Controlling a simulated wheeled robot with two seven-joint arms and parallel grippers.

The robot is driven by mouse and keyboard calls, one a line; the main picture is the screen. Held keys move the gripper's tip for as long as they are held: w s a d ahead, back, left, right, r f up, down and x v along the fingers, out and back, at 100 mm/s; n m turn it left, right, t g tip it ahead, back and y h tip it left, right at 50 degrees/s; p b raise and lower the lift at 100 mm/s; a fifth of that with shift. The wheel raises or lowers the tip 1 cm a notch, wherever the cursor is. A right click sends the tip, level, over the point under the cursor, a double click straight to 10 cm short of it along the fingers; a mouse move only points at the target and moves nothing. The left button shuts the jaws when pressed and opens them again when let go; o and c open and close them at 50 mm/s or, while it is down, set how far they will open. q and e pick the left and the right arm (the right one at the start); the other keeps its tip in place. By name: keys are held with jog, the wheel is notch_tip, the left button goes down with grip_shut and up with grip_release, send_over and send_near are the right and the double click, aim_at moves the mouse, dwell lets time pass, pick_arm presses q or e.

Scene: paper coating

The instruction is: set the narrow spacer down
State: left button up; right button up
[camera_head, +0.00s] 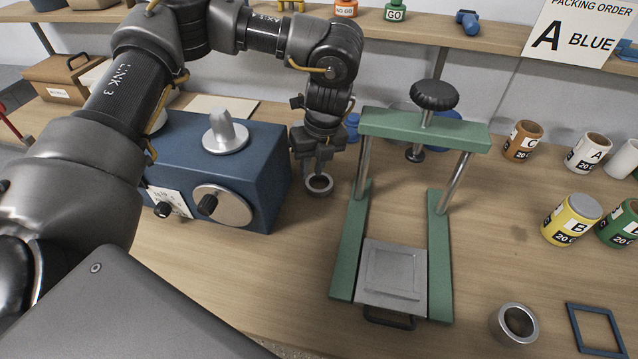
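My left gripper (317,165) points down between the blue machine and the green press. A small grey metal ring, which looks like the narrow spacer (319,190), is at its fingertips, and the gripper appears shut on it. The ring is close above the wooden table or touching it; I cannot tell which. A second, larger metal ring (514,324) stands on the table at the lower right. My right gripper is not in view.
The blue machine (262,185) with a metal spindle stands left of the gripper. The green press (345,255) with a black knob stands to its right. Several labelled jars, including a yellow one (570,222), and a blue square frame (596,330) are at the right. Bare table (290,270) lies in front.

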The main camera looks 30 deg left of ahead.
aim_at(308, 185)
pick_arm(q)
jog(key=f, duration=0.3)
jog(key=a+f, duration=0.1)
jog(key=f, duration=0.1)
jog(key=shift+s, duration=0.1)
jog(key=shift+d, duration=0.1)
jog(key=shift+r, duration=0.1)
grip_shut()
